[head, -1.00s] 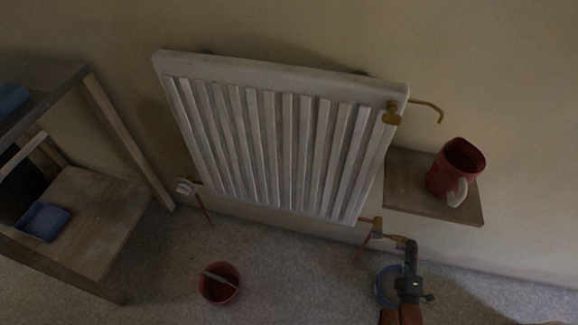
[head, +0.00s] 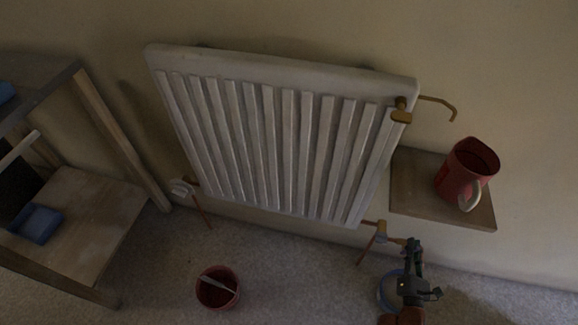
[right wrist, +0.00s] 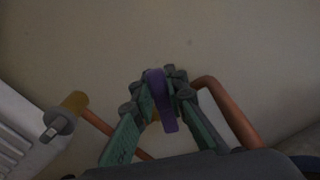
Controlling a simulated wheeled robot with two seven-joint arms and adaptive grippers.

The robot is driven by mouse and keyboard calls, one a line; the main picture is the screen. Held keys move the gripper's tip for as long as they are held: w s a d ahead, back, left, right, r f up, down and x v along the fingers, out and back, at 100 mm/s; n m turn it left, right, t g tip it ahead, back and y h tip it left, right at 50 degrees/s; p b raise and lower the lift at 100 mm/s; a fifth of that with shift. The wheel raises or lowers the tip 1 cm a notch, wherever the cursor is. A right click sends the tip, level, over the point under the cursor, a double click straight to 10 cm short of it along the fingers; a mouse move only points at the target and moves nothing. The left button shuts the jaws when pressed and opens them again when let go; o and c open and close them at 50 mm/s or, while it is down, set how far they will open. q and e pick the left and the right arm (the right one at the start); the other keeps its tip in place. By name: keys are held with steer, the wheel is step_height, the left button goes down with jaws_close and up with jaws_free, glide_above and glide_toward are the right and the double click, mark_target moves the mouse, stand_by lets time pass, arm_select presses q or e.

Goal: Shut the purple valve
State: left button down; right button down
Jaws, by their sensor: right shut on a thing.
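The purple valve lever (right wrist: 161,100) shows in the right wrist view, between the two green-and-grey fingers of my right gripper (right wrist: 161,82). The fingers are shut on it, and the lever's lower end sticks out toward the camera. In the head view my right gripper (head: 413,246) is at the pipe below the radiator's lower right corner. The purple lever is hidden there behind the gripper. My left gripper is not in view.
A white radiator (head: 268,140) hangs on the wall. A shelf (head: 415,205) with a red jug (head: 465,172) is close above my right gripper. A blue bowl (head: 388,292) is beneath it. A red bucket (head: 218,288) stands on the floor; a wooden rack (head: 75,225) is at left.

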steer(key=n, duration=0.3)
steer(key=shift+r, duration=0.3)
steer(key=shift+a, duration=0.1)
steer(key=a+n, duration=0.1)
steer(key=n, duration=0.3)
steer(key=shift+a+f, duration=0.1)
steer(key=shift+a, duration=0.25)
steer(key=c, duration=2)
jaws_free()
steer(key=shift+w+a, duration=0.1)
steer(key=shift+w, duration=0.05)
steer(key=shift+o, duration=0.2)
